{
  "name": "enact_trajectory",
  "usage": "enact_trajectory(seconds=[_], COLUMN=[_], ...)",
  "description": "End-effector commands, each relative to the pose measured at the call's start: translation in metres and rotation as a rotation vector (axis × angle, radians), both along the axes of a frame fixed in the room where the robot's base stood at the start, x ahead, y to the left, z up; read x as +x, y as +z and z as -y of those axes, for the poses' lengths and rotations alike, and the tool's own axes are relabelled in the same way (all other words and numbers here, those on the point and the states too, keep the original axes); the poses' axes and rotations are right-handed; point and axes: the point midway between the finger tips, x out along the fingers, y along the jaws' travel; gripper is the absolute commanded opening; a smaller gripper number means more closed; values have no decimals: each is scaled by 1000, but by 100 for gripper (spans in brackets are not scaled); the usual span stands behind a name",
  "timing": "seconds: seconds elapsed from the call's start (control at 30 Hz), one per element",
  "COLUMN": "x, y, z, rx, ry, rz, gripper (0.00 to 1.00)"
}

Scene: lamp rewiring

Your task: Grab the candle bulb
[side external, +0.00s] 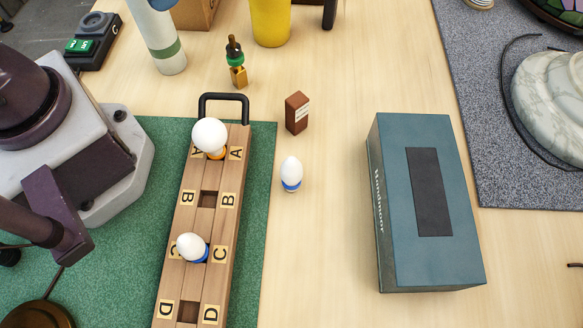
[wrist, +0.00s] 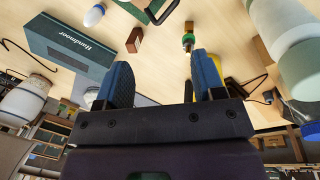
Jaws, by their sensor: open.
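A white, egg-shaped bulb with a blue collar (side external: 291,172) stands upright on the bare table, right of the wooden rack (side external: 228,216). It also shows in the wrist view (wrist: 94,15) at the top left. A similar blue-collared bulb (side external: 191,247) sits tilted at the rack's C slot. A rounder white bulb with an orange collar (side external: 209,136) sits at slot A; slots B and D look empty. My gripper (wrist: 162,64) is open, with nothing between its two blue fingers, and appears well apart from the bulbs. My gripper's fingers do not show in the side view.
A teal box (side external: 395,210) stands right of the loose bulb, with clear table between. A small brown box (side external: 297,113) and a green-and-brass item (side external: 236,66) stand behind. A black handle (side external: 224,96) rises at the rack's far end. A yellow cup (side external: 270,22) is at the back.

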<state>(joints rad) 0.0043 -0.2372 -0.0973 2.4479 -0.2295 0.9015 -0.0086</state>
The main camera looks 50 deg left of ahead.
Motion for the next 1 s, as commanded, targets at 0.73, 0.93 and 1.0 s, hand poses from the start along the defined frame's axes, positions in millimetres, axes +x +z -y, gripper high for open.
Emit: enact_trajectory(seconds=[0.73,0.93,1.0], x=[25,41,40], y=[-126,-130,-140], z=[203,207,207], rx=[-692,-741,-737], ry=[1001,1106,1108], rz=[-1032,-1043,-1046], gripper=[63,63,63])
